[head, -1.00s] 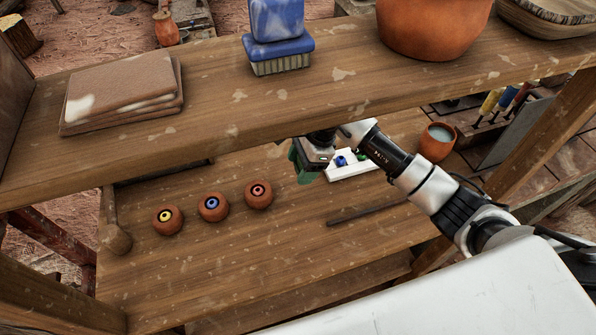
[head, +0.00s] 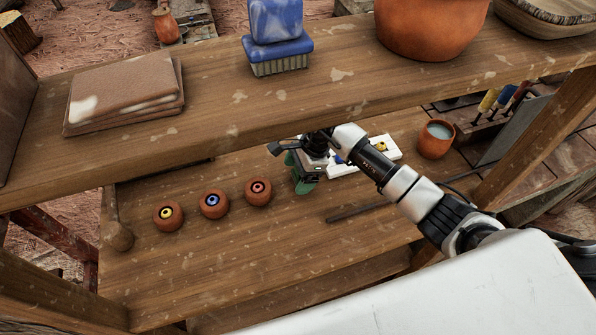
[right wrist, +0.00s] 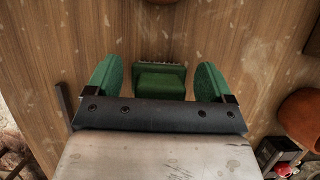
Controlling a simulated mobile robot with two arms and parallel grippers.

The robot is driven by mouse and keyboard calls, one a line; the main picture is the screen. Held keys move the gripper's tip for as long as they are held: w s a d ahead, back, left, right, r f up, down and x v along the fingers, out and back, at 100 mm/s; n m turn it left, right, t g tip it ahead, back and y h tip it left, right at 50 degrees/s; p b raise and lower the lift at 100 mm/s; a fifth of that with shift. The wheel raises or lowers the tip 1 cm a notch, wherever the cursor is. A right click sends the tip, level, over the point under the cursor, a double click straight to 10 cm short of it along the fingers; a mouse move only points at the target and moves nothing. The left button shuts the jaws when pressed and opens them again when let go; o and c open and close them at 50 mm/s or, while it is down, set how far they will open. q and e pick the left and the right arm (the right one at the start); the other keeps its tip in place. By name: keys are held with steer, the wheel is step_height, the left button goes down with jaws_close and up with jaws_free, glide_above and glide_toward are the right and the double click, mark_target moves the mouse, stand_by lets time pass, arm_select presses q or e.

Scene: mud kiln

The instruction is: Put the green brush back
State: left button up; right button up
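The green brush (right wrist: 160,82) shows in the right wrist view as a green block with a pale bristle edge at its far side. My right gripper (right wrist: 158,82) has its two green-padded fingers on either side of it. They are apart, with a gap on both sides of the brush. In the head view my right gripper (head: 305,172) is low over the lower shelf, below the upper shelf's front edge. There the green of the fingers and the brush cannot be told apart clearly. My left gripper is not in view.
The upper shelf (head: 215,120) holds a blue brush (head: 280,45), a clay pot (head: 432,25) and stacked slabs (head: 125,90). On the lower shelf (head: 240,250) are three small clay pots (head: 213,204), a white tray (head: 385,150), a dark rod (head: 365,211) and a cup (head: 436,138).

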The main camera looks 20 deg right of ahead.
steer(key=shift+o, duration=0.2)
steer(key=shift+r, duration=0.1)
steer(key=shift+d+r, duration=0.1)
steer(key=shift+r, duration=0.1)
steer(key=b+v, duration=0.1)
steer(key=v, duration=1)
steer(key=shift+r, duration=0.35)
